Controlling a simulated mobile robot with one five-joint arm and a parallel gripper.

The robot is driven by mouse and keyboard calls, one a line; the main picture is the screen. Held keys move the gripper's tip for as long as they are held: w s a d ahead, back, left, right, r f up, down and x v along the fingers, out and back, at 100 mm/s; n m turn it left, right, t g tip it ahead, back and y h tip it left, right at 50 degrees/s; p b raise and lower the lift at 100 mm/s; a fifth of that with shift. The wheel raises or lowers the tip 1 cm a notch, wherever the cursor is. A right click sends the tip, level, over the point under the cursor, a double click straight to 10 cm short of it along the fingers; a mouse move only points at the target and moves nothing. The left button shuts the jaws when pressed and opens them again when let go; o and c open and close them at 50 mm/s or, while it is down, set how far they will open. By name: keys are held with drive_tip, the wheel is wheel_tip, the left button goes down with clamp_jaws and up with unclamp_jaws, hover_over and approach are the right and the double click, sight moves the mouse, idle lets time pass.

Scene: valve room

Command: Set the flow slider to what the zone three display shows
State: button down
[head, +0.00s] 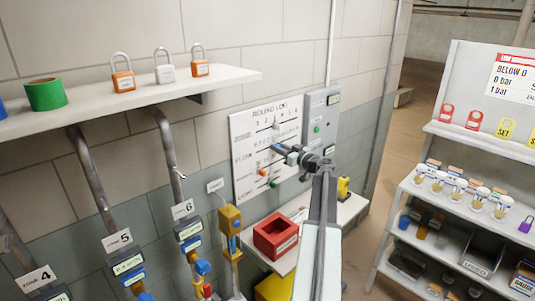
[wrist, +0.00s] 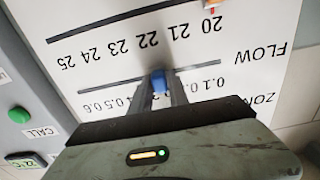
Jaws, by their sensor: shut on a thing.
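My gripper (wrist: 159,88) is shut on the blue knob (wrist: 158,80) of the flow slider. The knob sits partway along the flow slot (wrist: 205,69), on the white round log board (head: 246,130). The board appears upside down in the wrist view. The flow scale there runs from 0.1 at right to 0.6 at left. My fingers hide its middle marks, so I cannot tell the exact setting. In the head view my gripper (head: 279,148) reaches the board from the right. No zone three display is seen; the plates in view read 4, 5 and 6.
A grey panel (head: 320,110) with a green call button (wrist: 19,115) adjoins the board. A red bin (head: 276,236) stands on a low shelf below. Pipes with valves are at left. A shelf rack (head: 445,215) stands at right, with open floor behind.

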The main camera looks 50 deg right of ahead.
drive_tip(key=shift+d, duration=0.35)
drive_tip(key=shift+a, duration=0.1)
drive_tip(key=c, duration=1.3)
unclamp_jaws()
drive_tip(key=s, duration=0.7)
drive_tip(key=shift+s+a, duration=0.3)
drive_tip(key=shift+s, duration=0.1)
